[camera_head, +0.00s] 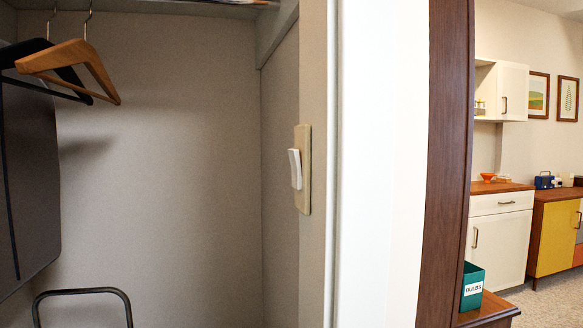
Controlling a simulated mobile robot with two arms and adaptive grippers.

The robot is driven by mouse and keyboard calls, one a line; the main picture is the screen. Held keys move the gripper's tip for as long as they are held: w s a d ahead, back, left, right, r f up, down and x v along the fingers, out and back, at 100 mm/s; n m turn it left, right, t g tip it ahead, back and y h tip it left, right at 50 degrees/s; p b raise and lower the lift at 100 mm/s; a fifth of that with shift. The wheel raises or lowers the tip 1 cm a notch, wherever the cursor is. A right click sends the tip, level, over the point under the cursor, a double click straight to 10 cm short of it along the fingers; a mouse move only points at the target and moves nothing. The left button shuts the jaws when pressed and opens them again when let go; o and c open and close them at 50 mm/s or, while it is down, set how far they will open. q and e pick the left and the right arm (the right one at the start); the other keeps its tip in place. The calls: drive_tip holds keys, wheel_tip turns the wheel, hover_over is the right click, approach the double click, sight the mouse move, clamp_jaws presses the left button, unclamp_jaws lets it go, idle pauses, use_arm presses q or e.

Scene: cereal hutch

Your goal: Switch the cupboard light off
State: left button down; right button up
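The light switch shows in the head view as a white rocker (295,169) on a beige plate (304,170). It is mounted on the cupboard's right inner wall, near the door frame. The rocker stands out at an angle from the plate, but I cannot tell whether that is on or off. The cupboard's back wall (170,130) looks evenly lit. No lamp is visible. Neither of my grippers is in view.
A black metal loop (82,293) stands at the lower left. A white door frame (375,170) borders the cupboard. A green "BULBS" box (472,285) sits right.

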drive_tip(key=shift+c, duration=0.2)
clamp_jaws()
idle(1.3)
